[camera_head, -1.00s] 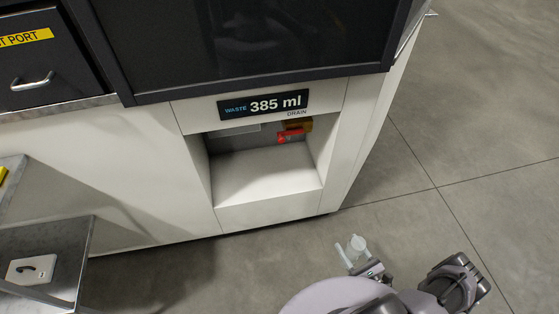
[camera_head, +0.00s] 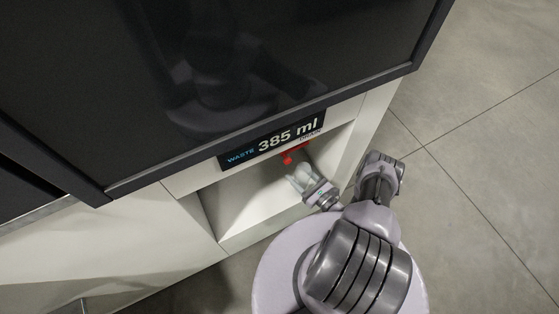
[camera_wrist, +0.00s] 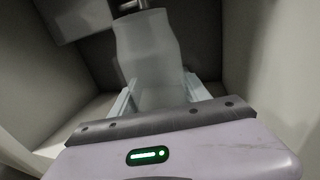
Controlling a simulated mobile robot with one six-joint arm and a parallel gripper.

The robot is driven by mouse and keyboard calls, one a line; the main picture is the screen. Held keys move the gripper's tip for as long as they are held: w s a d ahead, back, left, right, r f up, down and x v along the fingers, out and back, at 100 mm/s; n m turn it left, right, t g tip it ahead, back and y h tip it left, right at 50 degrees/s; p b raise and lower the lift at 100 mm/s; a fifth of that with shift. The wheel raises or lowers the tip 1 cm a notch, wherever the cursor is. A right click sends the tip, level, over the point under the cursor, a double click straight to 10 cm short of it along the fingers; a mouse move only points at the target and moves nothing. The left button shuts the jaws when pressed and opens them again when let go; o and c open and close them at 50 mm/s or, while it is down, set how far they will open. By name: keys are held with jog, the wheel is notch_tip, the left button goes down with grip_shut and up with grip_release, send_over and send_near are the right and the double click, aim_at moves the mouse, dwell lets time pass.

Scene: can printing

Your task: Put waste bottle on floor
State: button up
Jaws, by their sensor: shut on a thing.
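The waste bottle (camera_wrist: 148,50) is a pale translucent bottle. In the wrist view it stands between the two fingers of my gripper (camera_wrist: 158,92), which is shut on it. In the head view the bottle (camera_head: 300,172) is inside the white recess (camera_head: 240,208), just below the red drain handle (camera_head: 294,153). My gripper (camera_head: 308,185) reaches into the recess from the lower right. In the wrist view a metal spout (camera_wrist: 134,5) is right above the bottle's top; I cannot tell whether they touch. The bottle's lower part is hidden by my gripper.
A display reading "WASTE 385 ml" (camera_head: 272,140) is above the recess. A large dark panel (camera_head: 250,60) overhangs it. Bare grey floor (camera_head: 480,160) lies to the right of the machine.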

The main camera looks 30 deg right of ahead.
jog(key=f+b+x, duration=0.1)
jog(key=b+x, duration=0.2)
jog(key=x, duration=0.6)
jog(key=shift+w+f, duration=0.3)
jog(key=shift+w, duration=0.05)
jog(key=o, duration=1.4)
jog(key=shift+f, duration=0.1)
